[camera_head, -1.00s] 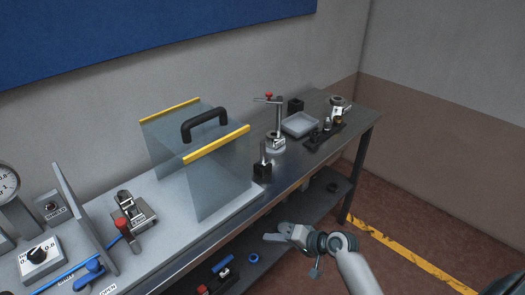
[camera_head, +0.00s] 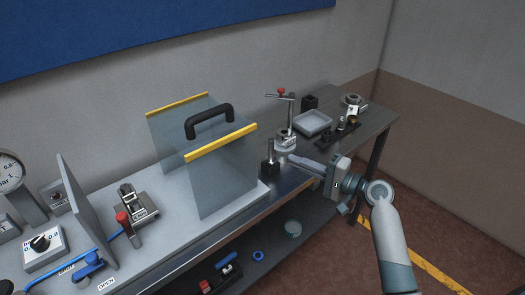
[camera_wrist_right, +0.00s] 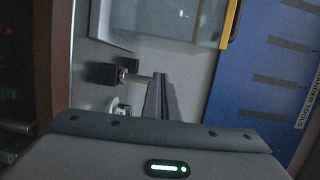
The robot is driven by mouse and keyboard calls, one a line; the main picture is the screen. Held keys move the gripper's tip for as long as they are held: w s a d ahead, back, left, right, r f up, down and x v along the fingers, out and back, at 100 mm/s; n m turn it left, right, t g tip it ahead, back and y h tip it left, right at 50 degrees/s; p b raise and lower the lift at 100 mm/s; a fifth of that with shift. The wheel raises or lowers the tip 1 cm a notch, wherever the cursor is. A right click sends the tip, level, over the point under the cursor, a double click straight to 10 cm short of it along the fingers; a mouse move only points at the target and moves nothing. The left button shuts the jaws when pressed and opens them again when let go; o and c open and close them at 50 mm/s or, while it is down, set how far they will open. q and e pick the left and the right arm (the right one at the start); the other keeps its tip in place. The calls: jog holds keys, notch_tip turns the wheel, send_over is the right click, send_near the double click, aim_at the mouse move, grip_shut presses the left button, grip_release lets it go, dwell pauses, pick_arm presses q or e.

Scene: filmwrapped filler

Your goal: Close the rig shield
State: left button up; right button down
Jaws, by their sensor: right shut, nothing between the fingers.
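The rig shield (camera_head: 222,180) is a clear box-like guard with yellow top edges and a black handle (camera_head: 209,120) on top. It stands on the light base plate of the rig on the bench. In the right wrist view part of the shield (camera_wrist_right: 195,22) with a yellow edge shows at the top. My right gripper (camera_head: 298,160) is shut and empty, to the right of the shield and apart from it, near the bench's front edge. Its closed fingers (camera_wrist_right: 160,95) also show in the right wrist view. My left gripper is not in view.
A black post block (camera_head: 269,168) stands between the shield and my right gripper. Behind are a stand with a red knob (camera_head: 284,125) and a grey tray (camera_head: 313,122). A red-handled clamp (camera_head: 126,222), blue valve (camera_head: 88,264) and upright plate (camera_head: 85,200) lie left of the shield.

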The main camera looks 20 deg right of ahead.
jog(key=shift+w+d+r, duration=0.15)
jog(key=shift+d+r, duration=0.15)
jog(key=shift+r, duration=0.15)
jog(key=shift+w+a, duration=0.1)
jog(key=w+a+p, duration=0.6)
jog(key=a+p, duration=0.1)
jog(key=a, duration=0.2)
jog(key=shift+w, duration=0.35)
jog(key=shift+a, duration=0.1)
